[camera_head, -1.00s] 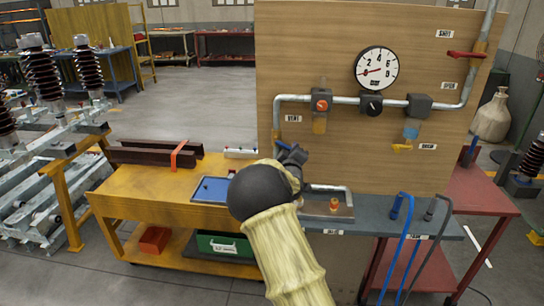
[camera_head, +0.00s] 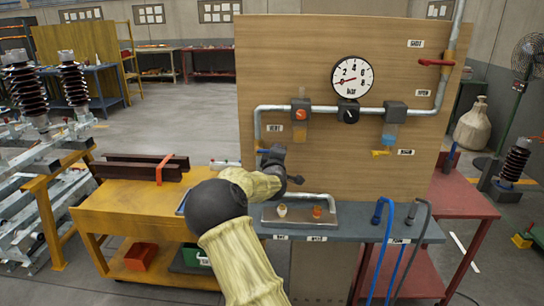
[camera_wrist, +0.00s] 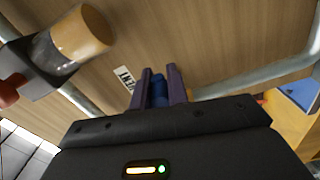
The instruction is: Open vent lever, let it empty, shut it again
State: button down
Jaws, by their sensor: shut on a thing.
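The blue vent lever (camera_head: 263,152) sits at the lower end of the left down-pipe on the wooden board, under the vent label (camera_head: 272,128). In the head view it points sideways, across the pipe. My gripper (camera_head: 270,154) is at the lever, partly hidden behind my own wrist. In the wrist view the two purple fingers of my gripper (camera_wrist: 160,87) are shut on the blue lever (camera_wrist: 159,90), one on each side. The pressure gauge (camera_head: 352,77) on the board has its red needle toward the low left side of the dial.
A filter bowl (camera_head: 300,131) with a red knob and a bowl with blue liquid (camera_head: 390,131) hang from the pipe. A yellow lever (camera_head: 380,153) and a red lever (camera_head: 436,63) are farther right. A metal tray (camera_head: 341,216) and blue hose (camera_head: 389,235) are below.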

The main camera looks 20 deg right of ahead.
jog(key=shift+a, duration=0.15)
jog(key=c, duration=1.7)
grip_release()
jog(key=o, duration=0.3)
jog(key=shift+s+a+r, duration=0.2)
jog(key=shift+s, duration=0.1)
jog(key=shift+o, duration=0.2)
jog(key=shift+w+d+f, duration=0.15)
jog(key=shift+d, duration=0.05)
jog(key=shift+s+a, duration=0.25)
jog(key=shift+s, duration=0.05)
jog(key=b+v, duration=0.1)
jog(key=v, duration=1.5)
jog(key=shift+s+b, duration=0.35)
jog(key=shift+b, duration=0.05)
jog(key=shift+a, duration=0.15)
